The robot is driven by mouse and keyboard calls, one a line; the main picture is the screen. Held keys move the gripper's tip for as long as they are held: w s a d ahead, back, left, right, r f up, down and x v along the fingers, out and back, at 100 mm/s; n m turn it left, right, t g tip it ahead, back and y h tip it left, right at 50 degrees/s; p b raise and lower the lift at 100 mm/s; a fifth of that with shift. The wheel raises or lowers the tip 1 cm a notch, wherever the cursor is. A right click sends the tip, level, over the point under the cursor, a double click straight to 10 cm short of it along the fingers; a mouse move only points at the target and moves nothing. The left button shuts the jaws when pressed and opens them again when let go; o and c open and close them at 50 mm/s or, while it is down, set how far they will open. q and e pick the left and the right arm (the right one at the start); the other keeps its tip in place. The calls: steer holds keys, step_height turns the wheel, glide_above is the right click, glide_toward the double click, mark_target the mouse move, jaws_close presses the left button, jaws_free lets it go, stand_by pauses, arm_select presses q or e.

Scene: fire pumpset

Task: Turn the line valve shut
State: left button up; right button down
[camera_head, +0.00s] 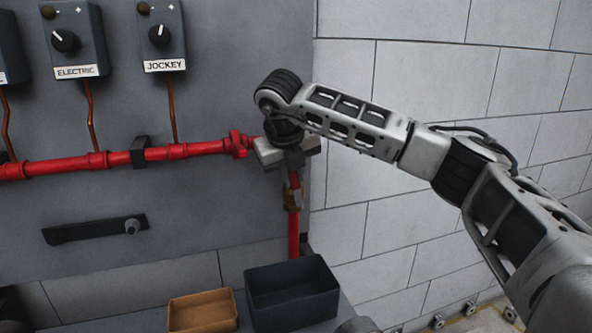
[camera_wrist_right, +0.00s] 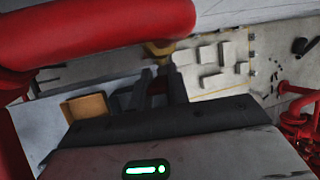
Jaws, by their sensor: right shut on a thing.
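The line valve (camera_head: 292,197) is a brass body on the red vertical pipe below the elbow at the right end of the red line. My right gripper (camera_head: 291,172) points down at it from above, beside the pipe. In the wrist view, the two dark fingers of my right gripper (camera_wrist_right: 160,88) are close together, with a bit of red between them, just below the brass valve (camera_wrist_right: 158,48). The gripper is shut on the valve's handle, which is mostly hidden, so its angle cannot be told. My left gripper is not in view.
The red horizontal pipe (camera_head: 120,158) runs along the grey panel under the control boxes labelled ELECTRIC (camera_head: 77,38) and JOCKEY (camera_head: 161,34). A dark bin (camera_head: 290,312) and an orange tray (camera_head: 203,325) stand below. A dark bracket with a knob (camera_head: 95,229) is on the panel.

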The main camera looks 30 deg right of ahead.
steer(key=c, duration=1.3)
jaws_free()
steer(key=shift+c, duration=0.2)
steer(key=v, duration=1.6)
steer(key=shift+s, duration=0.1)
